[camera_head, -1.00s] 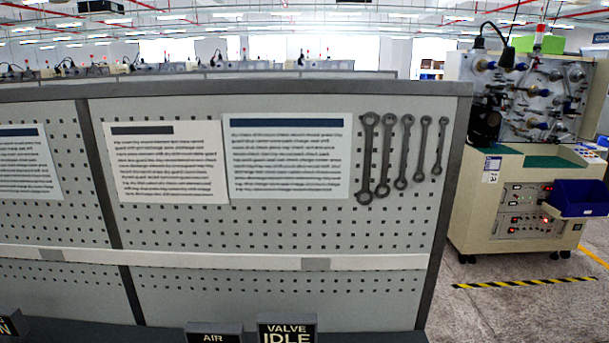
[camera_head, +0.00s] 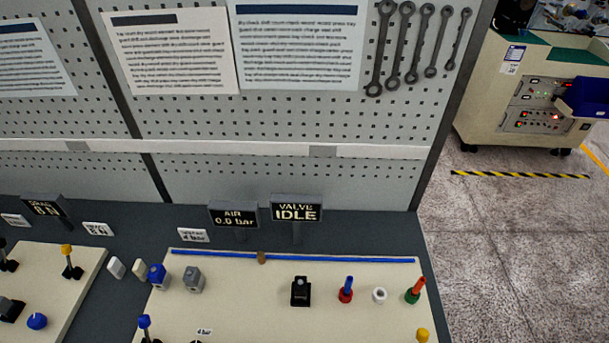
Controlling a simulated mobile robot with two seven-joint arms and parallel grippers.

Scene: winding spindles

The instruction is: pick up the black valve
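A small black block with a light round top, which looks like the black valve (camera_head: 300,293), stands upright on the cream board (camera_head: 250,318) in the head view, right of centre. It sits in front of the sign reading VALVE IDLE (camera_head: 296,209). Nothing touches it from above. Neither of my grippers shows in the view.
To the valve's right stand a blue-and-red part (camera_head: 347,289), a white ring (camera_head: 379,295) and a green-and-orange part (camera_head: 415,290). Blue (camera_head: 157,276) and grey (camera_head: 193,279) blocks stand left. A blue strip (camera_head: 330,259) runs behind; a pegboard (camera_head: 270,180) rises at the back.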

